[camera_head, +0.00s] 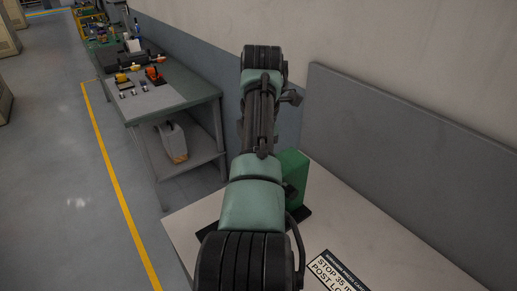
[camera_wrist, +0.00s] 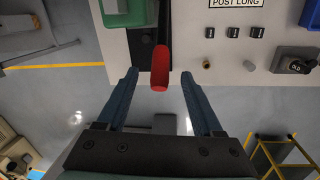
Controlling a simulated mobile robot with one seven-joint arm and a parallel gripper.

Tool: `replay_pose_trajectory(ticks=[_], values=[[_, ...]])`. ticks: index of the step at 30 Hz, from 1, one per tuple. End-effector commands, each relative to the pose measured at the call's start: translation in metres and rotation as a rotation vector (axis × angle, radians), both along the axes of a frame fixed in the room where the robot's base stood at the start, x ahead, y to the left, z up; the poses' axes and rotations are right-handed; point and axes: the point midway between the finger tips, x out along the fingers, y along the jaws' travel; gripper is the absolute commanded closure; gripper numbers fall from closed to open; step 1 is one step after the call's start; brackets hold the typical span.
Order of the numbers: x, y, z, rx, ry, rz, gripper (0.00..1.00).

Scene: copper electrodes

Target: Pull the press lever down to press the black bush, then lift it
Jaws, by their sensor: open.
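The red lever handle (camera_wrist: 160,70) hangs from a dark rod at the top centre of the wrist view. My gripper (camera_wrist: 159,74) is open, with one blue finger on each side of the handle. Gaps show on both sides, and I cannot tell the depth between fingers and handle. The green press body (camera_wrist: 127,12) is at the upper left there and also shows in the head view (camera_head: 295,172), partly behind my arm. Several small black bushes (camera_wrist: 233,32) sit in a row on the white table. Which bush is in the press, if any, is hidden.
The white table (camera_head: 345,215) carries a sign (camera_head: 338,272) in front of the press. A brass piece (camera_wrist: 207,65) and a dark block marked OLD (camera_wrist: 295,60) lie near the table edge. A grey panel (camera_head: 400,160) stands behind. A workbench (camera_head: 160,95) is at the left.

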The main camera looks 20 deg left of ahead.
Motion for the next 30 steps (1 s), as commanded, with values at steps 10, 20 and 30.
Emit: replay_pose_trajectory(ticks=[10, 20, 30], values=[[-0.005, -0.004, 0.049, 0.001, -0.001, -0.002, 0.32], [-0.006, -0.004, 0.054, 0.0, 0.0, -0.002, 0.32], [0.011, -0.005, 0.057, 0.042, -0.094, -0.103, 0.32]])
